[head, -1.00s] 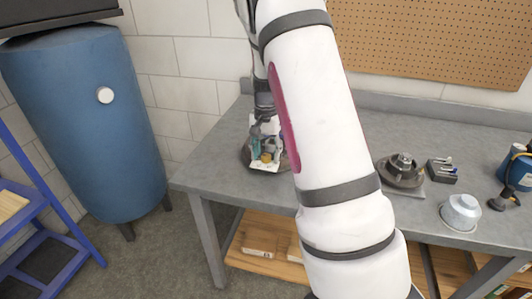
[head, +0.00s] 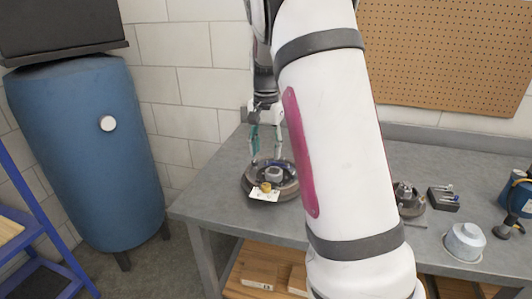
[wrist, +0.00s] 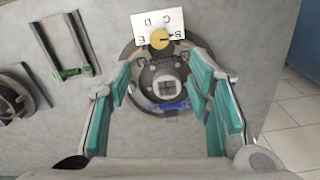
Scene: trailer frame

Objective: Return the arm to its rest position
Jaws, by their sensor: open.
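My gripper (head: 266,140) is in the head view, above the left end of the grey workbench. Its teal-padded fingers are apart and nothing is between them. In the wrist view my gripper (wrist: 166,108) shows its two fingers spread wide. Below it on the bench is a round dark device (head: 285,190) with a white lettered card and a yellow knob (head: 266,187). The same device (wrist: 143,75) shows between and beyond the fingers in the wrist view. The fingers look apart from it. My white arm crosses the middle of the head view and hides part of the bench.
The grey workbench (head: 215,195) holds a second round device (head: 408,200), a small dark block (head: 443,198), a pale cup-shaped part (head: 464,241) and a blue item (head: 520,192) at right. A blue tank (head: 90,150) stands left. A pegboard (head: 450,60) is behind.

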